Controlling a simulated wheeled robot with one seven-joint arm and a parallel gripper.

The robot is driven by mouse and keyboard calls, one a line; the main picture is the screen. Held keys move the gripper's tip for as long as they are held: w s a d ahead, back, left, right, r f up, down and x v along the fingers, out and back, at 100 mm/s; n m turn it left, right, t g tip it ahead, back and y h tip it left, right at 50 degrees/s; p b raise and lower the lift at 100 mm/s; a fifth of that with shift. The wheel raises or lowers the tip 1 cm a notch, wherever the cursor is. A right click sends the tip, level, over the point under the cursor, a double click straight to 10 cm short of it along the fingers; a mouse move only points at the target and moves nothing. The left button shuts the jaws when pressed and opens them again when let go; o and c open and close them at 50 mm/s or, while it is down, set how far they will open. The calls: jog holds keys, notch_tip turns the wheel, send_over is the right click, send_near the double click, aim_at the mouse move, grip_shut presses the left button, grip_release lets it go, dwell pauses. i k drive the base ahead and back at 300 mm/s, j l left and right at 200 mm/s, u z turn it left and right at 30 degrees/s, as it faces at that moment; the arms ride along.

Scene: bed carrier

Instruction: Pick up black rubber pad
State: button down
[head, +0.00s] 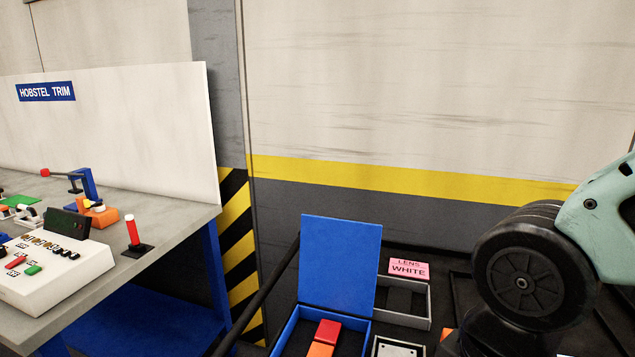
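I cannot tell for sure which thing is the black rubber pad. A flat black square piece (137,251) lies on the grey workbench near its right edge, under an upright red cylinder with a white top (132,230). Dark contents (400,299) show inside a grey box at the lower right. My gripper is not in view; only part of my arm shows at the right edge.
The workbench (183,220) holds a blue clamp-like fixture (88,186), an orange block (104,217) and the white block (78,268). An open blue box (340,258) holds red and orange pieces. A pink "LENS WHITE" label (409,269) stands behind the grey box (422,323).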

aim_at(398, 300)
jog(key=k, duration=0.6)
jog(key=j+z, duration=0.15)
jog(key=z, duration=1.3)
jog(key=j, duration=0.7)
jog(key=k+j, duration=0.15)
jog(key=j, duration=1.3)
jog(key=k+j+z, duration=0.1)
jog(key=j, duration=0.6)
jog(key=k+j, duration=0.15)
jog(key=j, duration=1.25)
jog(key=k+l+u, duration=0.1)
jog(key=l, duration=0.3)
jog(key=k+l+u, duration=0.1)
jog(key=l, duration=0.25)
jog(key=k+l+u, duration=0.1)
jog(key=l, duration=0.3)
jog(key=k+l, duration=0.1)
jog(key=l, duration=0.25)
jog(key=k+l+u, duration=0.15)
jog(key=l, duration=0.2)
